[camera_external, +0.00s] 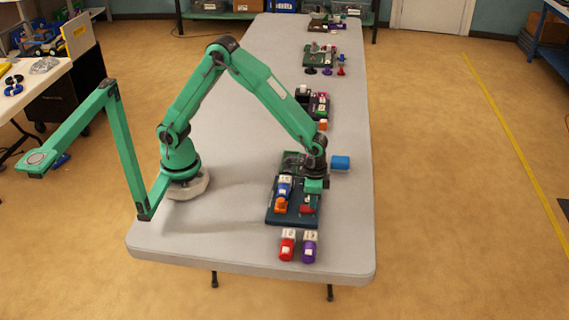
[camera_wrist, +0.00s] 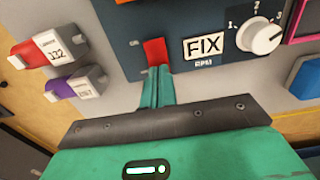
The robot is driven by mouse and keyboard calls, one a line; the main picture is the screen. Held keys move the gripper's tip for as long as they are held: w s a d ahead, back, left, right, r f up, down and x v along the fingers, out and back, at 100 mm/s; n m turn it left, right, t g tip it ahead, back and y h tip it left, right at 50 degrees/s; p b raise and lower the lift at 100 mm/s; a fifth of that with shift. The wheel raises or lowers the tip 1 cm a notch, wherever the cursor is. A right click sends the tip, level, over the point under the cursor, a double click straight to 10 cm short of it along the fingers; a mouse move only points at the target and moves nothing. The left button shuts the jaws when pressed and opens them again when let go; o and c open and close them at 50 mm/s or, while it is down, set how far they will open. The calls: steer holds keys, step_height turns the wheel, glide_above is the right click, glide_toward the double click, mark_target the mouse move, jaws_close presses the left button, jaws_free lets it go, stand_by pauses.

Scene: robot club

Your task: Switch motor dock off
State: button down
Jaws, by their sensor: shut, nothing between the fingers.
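The dark blue motor dock (camera_external: 280,218) lies on the near part of the table, with my gripper (camera_external: 309,200) over its right half. My gripper's green fingers (camera_wrist: 157,75) are shut and empty. Their tips are right at the lower edge of the red switch; I cannot tell whether they touch it. The fingers may hide part of the switch's base.
A red cylinder (camera_external: 287,246) and a purple cylinder (camera_external: 309,247), both with white labels, lie in front of the dock. A blue block (camera_external: 341,162) lies at the dock's far right. More boards with parts (camera_external: 318,105) stand farther along the table.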

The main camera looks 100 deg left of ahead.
steer(key=shift+f, duration=0.25)
steer(key=shift+r, duration=0.1)
stand_by(0.3)
steer(key=shift+r, duration=3.45)
steer(key=s+a+r+t, duration=0.3)
steer(key=s+a+r, duration=0.3)
steer(key=s+r, duration=0.5)
steer(key=s+a+r+t, duration=0.2)
steer(key=s+a+r, duration=0.1)
steer(key=s, duration=0.8)
steer(key=shift+r+t, duration=0.2)
steer(key=shift+t, duration=0.1)
